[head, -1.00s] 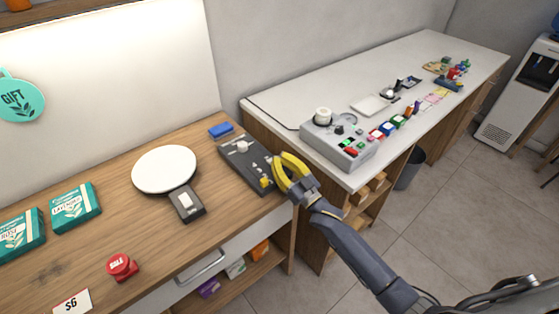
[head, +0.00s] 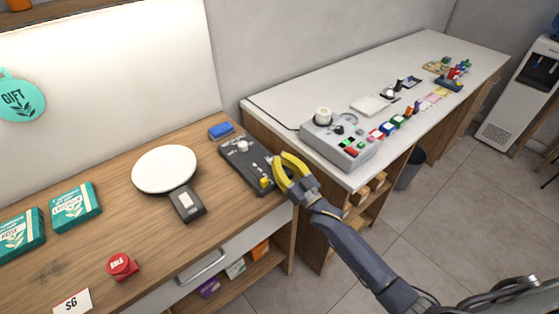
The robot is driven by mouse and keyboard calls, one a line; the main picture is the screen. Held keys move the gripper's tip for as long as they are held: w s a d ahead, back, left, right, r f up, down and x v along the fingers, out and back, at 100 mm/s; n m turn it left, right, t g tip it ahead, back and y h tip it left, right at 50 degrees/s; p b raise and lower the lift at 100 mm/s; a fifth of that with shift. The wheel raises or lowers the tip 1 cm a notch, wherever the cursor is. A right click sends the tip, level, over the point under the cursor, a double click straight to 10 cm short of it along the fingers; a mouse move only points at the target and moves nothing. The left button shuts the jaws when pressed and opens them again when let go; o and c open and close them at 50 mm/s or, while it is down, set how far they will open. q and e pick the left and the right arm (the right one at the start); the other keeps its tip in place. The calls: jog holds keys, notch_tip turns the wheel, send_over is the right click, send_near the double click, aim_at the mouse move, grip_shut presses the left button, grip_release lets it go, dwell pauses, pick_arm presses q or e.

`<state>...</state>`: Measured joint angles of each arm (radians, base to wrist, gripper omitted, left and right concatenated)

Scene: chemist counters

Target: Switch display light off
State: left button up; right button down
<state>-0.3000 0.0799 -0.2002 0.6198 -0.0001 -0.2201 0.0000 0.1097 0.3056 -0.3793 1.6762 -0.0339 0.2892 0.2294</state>
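A bright lit backboard (head: 110,95) stands behind the wooden counter at the left; its top glows most. A dark control box (head: 240,168) lies on the counter's right end. It has a white knob (head: 243,147) and a yellow part (head: 265,182). A grey switch box with a white rocker (head: 186,201) lies in front of a round white plate (head: 164,169). My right gripper (head: 279,157) has yellow fingers just right of the dark box. Its tips are close together; I cannot tell whether they touch each other or the box. My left gripper is not in view.
A grey console (head: 340,143) with coloured buttons stands on the white counter to the right. A blue block (head: 221,130) lies behind the dark box. Teal boxes (head: 75,207) and a red SALE button (head: 122,267) are at the left.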

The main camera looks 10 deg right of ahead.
jog(key=shift+s+f+g, duration=0.2)
jog(key=shift+f+g, duration=0.1)
jog(key=shift+f, duration=0.8)
jog(key=v, duration=0.6)
jog(key=shift+s+d+r, duration=0.15)
jog(key=shift+s+r, duration=0.15)
jog(key=shift+s, duration=0.05)
jog(key=shift+s+d+r, duration=0.25)
jog(key=shift+s, duration=0.05)
jog(key=shift+r, duration=0.1)
